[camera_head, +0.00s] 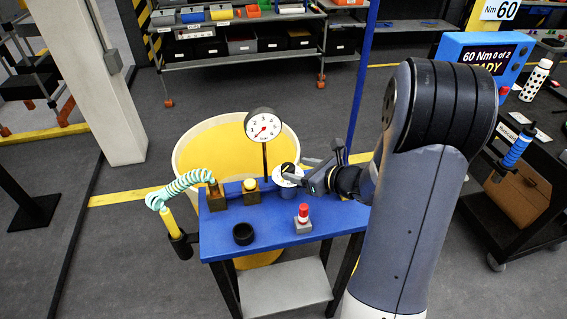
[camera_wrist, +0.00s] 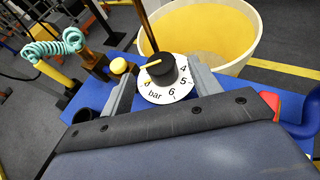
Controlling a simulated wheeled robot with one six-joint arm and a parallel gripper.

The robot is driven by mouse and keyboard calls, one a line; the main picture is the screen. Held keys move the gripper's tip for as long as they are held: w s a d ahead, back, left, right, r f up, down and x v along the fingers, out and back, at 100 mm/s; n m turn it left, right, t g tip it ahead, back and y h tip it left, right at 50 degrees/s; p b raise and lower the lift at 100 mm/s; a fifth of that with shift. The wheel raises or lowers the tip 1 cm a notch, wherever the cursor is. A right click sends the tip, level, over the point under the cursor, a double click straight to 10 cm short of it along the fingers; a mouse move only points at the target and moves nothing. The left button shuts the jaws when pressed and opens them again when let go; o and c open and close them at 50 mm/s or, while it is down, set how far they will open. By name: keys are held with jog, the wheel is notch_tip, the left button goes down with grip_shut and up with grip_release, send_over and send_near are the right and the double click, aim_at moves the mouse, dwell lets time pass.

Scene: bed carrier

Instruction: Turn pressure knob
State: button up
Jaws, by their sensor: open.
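The pressure knob (camera_head: 288,168) is black with a yellow pointer line and sits on a white numbered dial on the blue table. In the wrist view the knob (camera_wrist: 163,70) stands above its dial (camera_wrist: 153,91), marked "bar"; its yellow line points left. My gripper (camera_head: 303,175) reaches in from the right at the knob. In the wrist view my open gripper (camera_wrist: 163,82) has one finger on each side of the knob, with gaps showing. A round pressure gauge (camera_head: 263,125) stands on a post behind, its red needle pointing to the lower left.
The blue table (camera_head: 268,241) also holds a yellow button (camera_head: 250,184), a red-topped switch (camera_head: 303,214) and a black ring-shaped holder (camera_head: 243,234). A coiled teal hose (camera_head: 186,183) is at the left edge. A large yellow-lined tub (camera_head: 200,150) stands behind.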

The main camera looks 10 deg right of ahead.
aim_at(288, 167)
jog(key=p+x, duration=0.1)
jog(key=x, duration=0.6)
jog(key=shift+c, duration=0.2)
jog(key=c, duration=1)
jog(key=shift+o, duration=0.2)
jog(key=shift+n, duration=0.3)
jog(key=shift+s+g+y, duration=0.1)
jog(key=shift+g+y, duration=0.2)
jog(key=shift+y, duration=0.1)
jog(key=o, duration=1)
